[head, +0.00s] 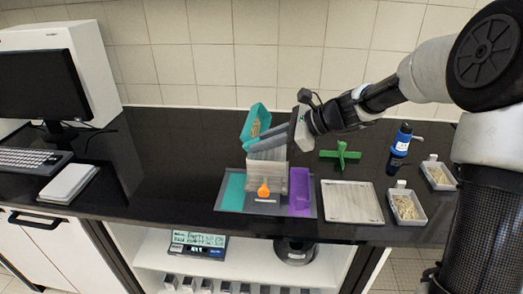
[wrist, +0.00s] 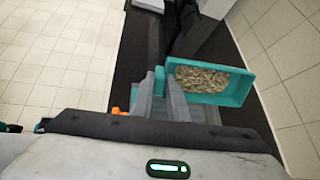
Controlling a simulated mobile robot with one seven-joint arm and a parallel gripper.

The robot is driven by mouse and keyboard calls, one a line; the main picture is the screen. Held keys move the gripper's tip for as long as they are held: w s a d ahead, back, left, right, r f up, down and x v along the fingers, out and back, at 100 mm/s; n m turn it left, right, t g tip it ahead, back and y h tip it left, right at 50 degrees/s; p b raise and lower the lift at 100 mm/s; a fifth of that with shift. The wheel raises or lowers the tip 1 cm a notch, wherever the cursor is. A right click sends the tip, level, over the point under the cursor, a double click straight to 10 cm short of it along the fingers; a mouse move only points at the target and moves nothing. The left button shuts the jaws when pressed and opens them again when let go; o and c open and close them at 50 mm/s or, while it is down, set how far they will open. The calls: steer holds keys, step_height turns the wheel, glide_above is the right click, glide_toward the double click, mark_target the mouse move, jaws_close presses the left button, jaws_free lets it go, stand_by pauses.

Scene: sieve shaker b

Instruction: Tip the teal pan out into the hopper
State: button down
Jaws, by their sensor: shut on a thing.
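The teal pan (head: 249,122) is in my gripper (head: 262,143), held in the air above the grey device with the orange knob. In the head view it looks tilted, its open side facing partly toward the camera. In the wrist view the pan (wrist: 240,96) lies right of the fingertips (wrist: 161,82), gripped at its near left end. Pale brown grains lie inside it. The grey ribbed box (head: 254,171) stands below the pan, an orange knob (head: 263,191) at its front. I cannot tell for certain that this box is the hopper.
The grey box stands on a tray (head: 309,213) with a teal patch (head: 233,190) at left and a purple part (head: 299,190) at right. A green cross-shaped stand (head: 340,154), white-grey tray (head: 351,201), blue bottle (head: 402,139) and sample trays (head: 408,218) stand farther right.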

steer(key=shift+d+f+y+b, duration=0.25)
steer(key=shift+y+b, duration=0.45)
steer(key=shift+b, duration=1.35)
steer(key=y+b, duration=0.1)
steer(key=b, duration=0.1)
steer(key=t+y+b, duration=0.1)
steer(key=b, duration=0.1)
steer(key=shift+s+d+f, duration=0.15)
steer(key=shift+d+f, duration=0.05)
steer(key=shift+f, duration=0.1)
steer(key=shift+s+d+f+t+y+b, duration=0.1)
steer(key=shift+d+t+y+b, duration=0.1)
steer(key=shift+y+b, duration=0.8)
steer(key=shift+w+d+f+t+y+b, duration=0.1)
steer(key=shift+t+y+b, duration=0.1)
steer(key=shift+y+b, duration=0.8)
steer(key=shift+s+d+f+t+y+b, duration=0.1)
steer(key=shift+t+y+b, duration=0.1)
steer(key=shift+y+b, duration=0.8)
steer(key=shift+r, duration=0.1)
